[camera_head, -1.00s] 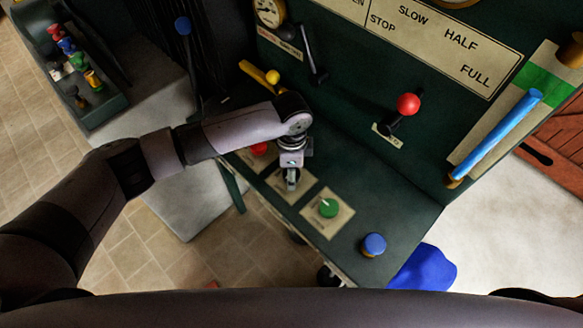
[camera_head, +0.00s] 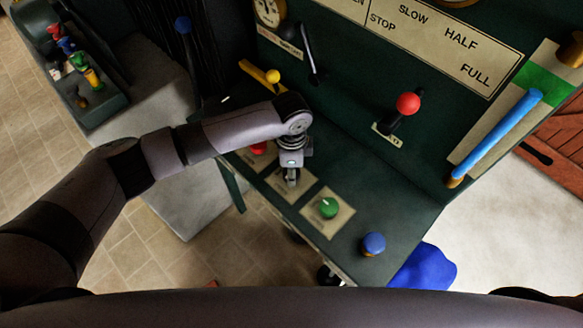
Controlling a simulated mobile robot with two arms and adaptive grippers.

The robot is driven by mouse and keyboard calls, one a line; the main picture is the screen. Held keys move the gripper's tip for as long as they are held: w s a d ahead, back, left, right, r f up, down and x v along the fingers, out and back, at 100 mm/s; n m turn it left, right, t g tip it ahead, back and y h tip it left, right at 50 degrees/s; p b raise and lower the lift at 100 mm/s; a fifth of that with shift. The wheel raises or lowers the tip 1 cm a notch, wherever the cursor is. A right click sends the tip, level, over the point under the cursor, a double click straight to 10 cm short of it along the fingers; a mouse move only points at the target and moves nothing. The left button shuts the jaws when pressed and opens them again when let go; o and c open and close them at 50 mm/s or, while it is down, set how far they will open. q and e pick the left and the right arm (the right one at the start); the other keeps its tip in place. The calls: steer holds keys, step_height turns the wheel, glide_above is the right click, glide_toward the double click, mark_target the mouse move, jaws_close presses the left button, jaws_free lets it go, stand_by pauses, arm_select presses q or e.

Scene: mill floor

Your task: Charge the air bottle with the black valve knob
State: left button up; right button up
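My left gripper (camera_head: 292,180) points down over a pale square plate (camera_head: 280,188) on the green console top, between the red knob (camera_head: 258,149) and the green knob (camera_head: 328,208). Whatever knob sits on that plate is hidden by the gripper, so I cannot tell whether a black valve knob is there or whether the fingers are closed on it. A round dial gauge (camera_head: 267,11) is on the back panel at the top, with a black ball (camera_head: 286,30) beside it. The air bottle cannot be made out. My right gripper is out of view.
A blue knob (camera_head: 373,244) stands near the console's front right. A tray (camera_head: 100,112) of coloured pieces is at upper left.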

arm_select(q)
steer(key=shift+m, duration=0.3)
steer(key=m+p, duration=0.1)
steer(key=m, duration=0.2)
steer(key=shift+m, duration=0.3)
steer(key=m+p, duration=0.1)
steer(key=m, duration=0.3)
steer(key=shift+m, duration=0.3)
steer(key=m, duration=0.4)
steer(key=shift+m, duration=0.3)
steer(key=shift+m+b, duration=0.35)
steer(key=shift+m, duration=1.85)
steer(key=o, duration=1.2)
